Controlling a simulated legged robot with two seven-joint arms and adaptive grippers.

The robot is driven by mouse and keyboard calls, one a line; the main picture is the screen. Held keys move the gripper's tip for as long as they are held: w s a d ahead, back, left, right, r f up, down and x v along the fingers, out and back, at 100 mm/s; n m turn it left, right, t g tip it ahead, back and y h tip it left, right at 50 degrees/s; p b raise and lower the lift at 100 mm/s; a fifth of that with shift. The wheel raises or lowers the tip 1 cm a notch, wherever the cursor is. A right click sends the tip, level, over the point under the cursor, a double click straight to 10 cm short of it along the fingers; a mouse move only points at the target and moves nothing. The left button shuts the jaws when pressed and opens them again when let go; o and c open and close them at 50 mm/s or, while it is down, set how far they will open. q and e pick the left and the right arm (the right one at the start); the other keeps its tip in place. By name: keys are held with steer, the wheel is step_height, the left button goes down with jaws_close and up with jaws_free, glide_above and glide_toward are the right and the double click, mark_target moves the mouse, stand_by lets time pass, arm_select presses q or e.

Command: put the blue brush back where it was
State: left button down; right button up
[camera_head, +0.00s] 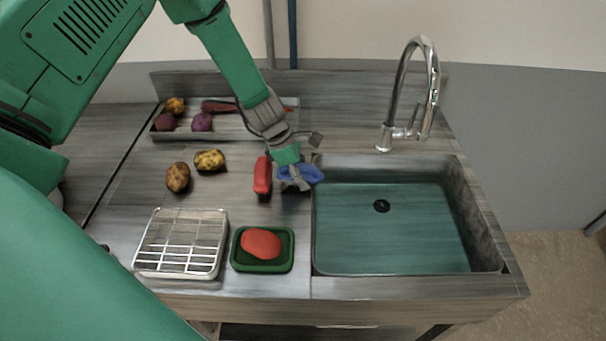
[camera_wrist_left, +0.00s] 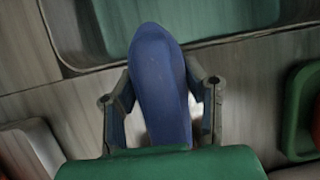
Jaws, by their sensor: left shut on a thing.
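The blue brush (camera_head: 312,174) is between the fingers of my left gripper (camera_head: 296,180), by the back left corner of the sink. In the left wrist view the brush (camera_wrist_left: 160,75) lies lengthwise between both fingers, and my left gripper (camera_wrist_left: 160,105) is shut on it. It is over the counter beside the sink edge; I cannot tell whether it touches the counter. A red block-like object (camera_head: 262,176), perhaps another brush, lies just left of the gripper. My right gripper is not in view.
The sink (camera_head: 440,265) with a tall faucet (camera_head: 432,85) is at the right. A wire rack (camera_head: 180,245) and a green tray (camera_head: 262,267) with a red item (camera_head: 260,243) are in front. Potatoes (camera_head: 178,177) lie left; a vegetable tray (camera_head: 180,136) stands behind.

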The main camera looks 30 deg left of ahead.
arm_select(q)
steer(key=c, duration=1.1)
jaws_free()
steer(key=shift+f, duration=0.1)
steer(key=shift+o, duration=0.9)
steer(key=shift+a, duration=0.15)
steer(key=shift+a+f, duration=0.1)
steer(key=shift+a, duration=0.55)
steer(key=shift+a+r, duration=0.15)
steer(key=shift+r, duration=0.05)
steer(key=v, duration=0.7)
steer(key=d+v, duration=0.1)
steer(key=v, duration=0.3)
steer(key=shift+r, duration=0.2)
steer(key=shift+s+a+r, duration=0.1)
steer(key=shift+a+r, duration=0.05)
steer(key=shift+a, duration=0.45)
steer(key=shift+d, duration=0.2)
